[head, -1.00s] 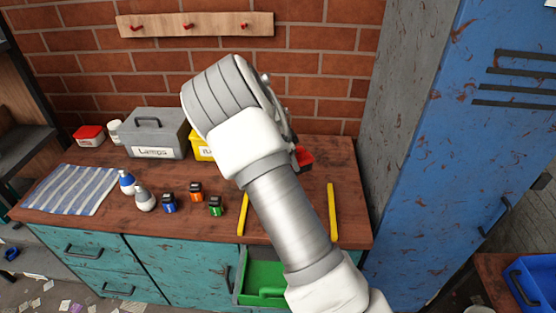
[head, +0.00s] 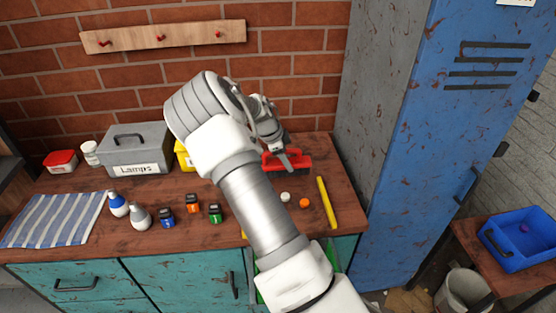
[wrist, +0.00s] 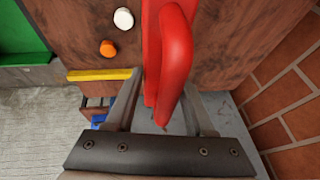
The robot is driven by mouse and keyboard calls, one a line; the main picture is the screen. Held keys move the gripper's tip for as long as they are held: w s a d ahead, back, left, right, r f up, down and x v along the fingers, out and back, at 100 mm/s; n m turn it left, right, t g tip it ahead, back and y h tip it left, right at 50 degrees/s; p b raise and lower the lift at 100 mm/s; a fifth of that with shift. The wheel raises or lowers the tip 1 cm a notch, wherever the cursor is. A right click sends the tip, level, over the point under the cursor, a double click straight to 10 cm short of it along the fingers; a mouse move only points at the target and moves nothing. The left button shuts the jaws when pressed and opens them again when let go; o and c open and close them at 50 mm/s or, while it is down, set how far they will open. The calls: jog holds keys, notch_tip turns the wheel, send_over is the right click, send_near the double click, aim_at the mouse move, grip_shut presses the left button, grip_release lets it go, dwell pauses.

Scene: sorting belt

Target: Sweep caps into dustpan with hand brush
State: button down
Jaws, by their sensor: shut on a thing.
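A red hand brush (head: 298,163) with dark bristles is at the back right of the wooden bench. My gripper (head: 284,160) is shut on its red handle (wrist: 176,55), which runs between the fingers (wrist: 163,92) in the wrist view. I cannot tell whether the bristles touch the bench. A white cap (head: 285,197) and an orange cap (head: 304,203) lie in front of the brush, apart from it; the wrist view shows the white cap (wrist: 123,19) and orange cap (wrist: 108,48) too. The green dustpan (wrist: 18,35) is at the bench's front edge, mostly hidden by my arm in the head view.
A yellow strip (head: 327,203) lies right of the caps. Small dark, orange and green boxes (head: 193,203), two bottles (head: 139,217), a striped cloth (head: 58,219) and a grey Lamps box (head: 138,150) stand left. A blue locker (head: 440,140) and brick wall bound the space.

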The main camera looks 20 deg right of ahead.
aim_at(287, 175)
jog(key=shift+s, duration=0.1)
jog(key=shift+d+f+b, duration=0.1)
jog(key=shift+f+b, duration=1.1)
jog(key=shift+f, duration=1.05)
notch_tip(287, 175, down, 2)
jog(key=shift+f+b, duration=0.25)
jog(key=shift+b, duration=0.35)
jog(key=s, duration=0.2)
jog(key=s+a+p, duration=0.1)
jog(key=s, duration=0.2)
jog(key=s+a+p, duration=0.1)
jog(key=s, duration=0.2)
jog(key=shift+s+a+r, duration=0.1)
jog(key=shift+a+r, duration=0.15)
jog(key=s+a+p, duration=0.2)
jog(key=s+a, duration=0.1)
jog(key=s, duration=0.8)
notch_tip(287, 175, up, 7)
jog(key=p, duration=0.6)
jog(key=shift+s+a+f, duration=0.15)
jog(key=shift+s, duration=0.1)
